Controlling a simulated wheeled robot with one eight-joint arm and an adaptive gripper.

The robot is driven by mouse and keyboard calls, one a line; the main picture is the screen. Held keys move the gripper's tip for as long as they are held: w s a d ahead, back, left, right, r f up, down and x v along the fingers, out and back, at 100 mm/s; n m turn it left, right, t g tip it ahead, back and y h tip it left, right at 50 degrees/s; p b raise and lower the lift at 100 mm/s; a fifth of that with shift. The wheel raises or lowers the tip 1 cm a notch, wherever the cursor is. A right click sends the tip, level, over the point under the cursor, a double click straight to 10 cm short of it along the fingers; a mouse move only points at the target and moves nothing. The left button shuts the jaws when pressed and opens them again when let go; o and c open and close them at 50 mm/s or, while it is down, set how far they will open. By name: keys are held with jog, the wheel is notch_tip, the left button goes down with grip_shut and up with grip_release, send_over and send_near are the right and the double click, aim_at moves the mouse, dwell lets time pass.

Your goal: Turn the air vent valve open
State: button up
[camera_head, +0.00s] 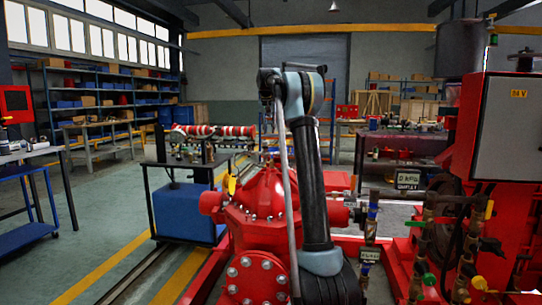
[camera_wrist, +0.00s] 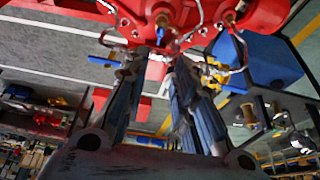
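The red pump casing (camera_head: 262,205) stands in the middle of the head view, partly behind my arm. It also spans the top of the wrist view (camera_wrist: 262,14). A yellow lever (camera_head: 231,185) shows on its left side. In the wrist view, small fittings hang along the casing: a blue-handled one (camera_wrist: 161,31), a blue lever (camera_wrist: 104,61) at left and yellow-handled parts (camera_wrist: 212,73) at right. I cannot tell which is the air vent valve. My gripper (camera_wrist: 162,58) is open, its fingers apart beside the middle fitting; contact is unclear. The head view does not clearly show the gripper.
A red machine with a grey panel (camera_head: 507,128) and several pipes and valves (camera_head: 428,245) stand at right. Open floor (camera_head: 105,205) lies further left.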

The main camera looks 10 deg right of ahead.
jog(key=x, duration=1.6)
grip_shut()
